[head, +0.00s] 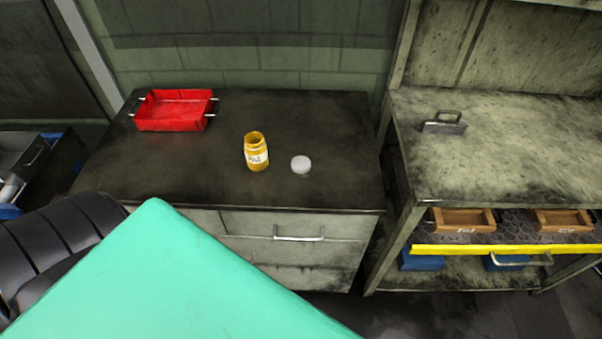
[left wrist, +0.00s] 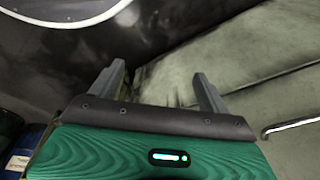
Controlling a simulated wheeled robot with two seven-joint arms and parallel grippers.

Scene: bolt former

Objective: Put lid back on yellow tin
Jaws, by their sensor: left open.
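The yellow tin (head: 256,153) stands upright and open-topped on the dark cabinet top, with a label on its front. The white round lid (head: 300,164) lies on the cabinet top just right of the tin, apart from it. In the left wrist view my left gripper (left wrist: 158,82) is open and empty, with its two grey fingers apart in front of the cabinet front. Neither the tin nor the lid shows in that view. In the head view my left gripper is not seen. My right gripper is in neither view.
A red tray (head: 174,126) with metal handles sits at the back left of the cabinet top (head: 320,115). A drawer handle (head: 299,238) sticks out of the cabinet front. A workbench (head: 500,150) with a metal object (head: 444,126) stands at the right. The cabinet top around the tin is clear.

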